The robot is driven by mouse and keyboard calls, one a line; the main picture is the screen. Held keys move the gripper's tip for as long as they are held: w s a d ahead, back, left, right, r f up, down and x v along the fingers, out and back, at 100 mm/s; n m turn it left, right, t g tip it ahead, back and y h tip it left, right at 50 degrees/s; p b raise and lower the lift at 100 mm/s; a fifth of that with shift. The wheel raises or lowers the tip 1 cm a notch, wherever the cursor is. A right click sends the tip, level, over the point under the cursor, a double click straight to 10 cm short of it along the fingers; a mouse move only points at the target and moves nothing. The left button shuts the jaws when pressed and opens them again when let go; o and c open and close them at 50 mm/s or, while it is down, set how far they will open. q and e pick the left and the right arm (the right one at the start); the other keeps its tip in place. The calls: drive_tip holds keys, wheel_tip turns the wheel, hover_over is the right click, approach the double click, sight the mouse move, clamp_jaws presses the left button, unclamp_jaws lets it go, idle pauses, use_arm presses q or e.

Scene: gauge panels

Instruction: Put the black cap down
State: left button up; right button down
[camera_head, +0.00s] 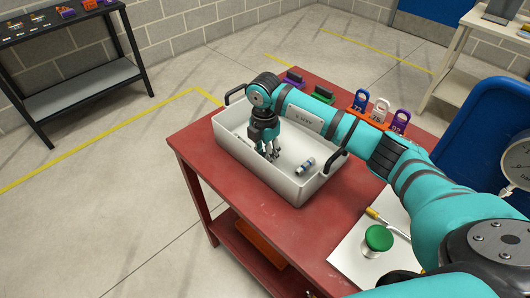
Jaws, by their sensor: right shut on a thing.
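A white tray (230,148) with black handles stands on the red table. My right gripper (272,155) points down inside the tray, near its left part. It is shut on the black cap, which is small and mostly hidden among the dark fingers, low over the tray floor. I cannot tell whether the cap touches the floor. My left gripper is not in view.
A small silver and blue cylinder (305,166) lies in the tray, right of the gripper. Numbered padlocks (378,112) stand at the back of the red table (195,150). A green knob (378,238) sits on a white board at front right. The tray's middle is clear.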

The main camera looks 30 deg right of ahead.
drive_tip(key=shift+f, duration=0.1)
drive_tip(key=c, duration=1.1)
unclamp_jaws()
drive_tip(key=shift+r, duration=0.25)
wheel_tip(320, 180, up, 12)
drive_tip(key=shift+f+b, duration=0.1)
drive_tip(key=shift+b, duration=0.95)
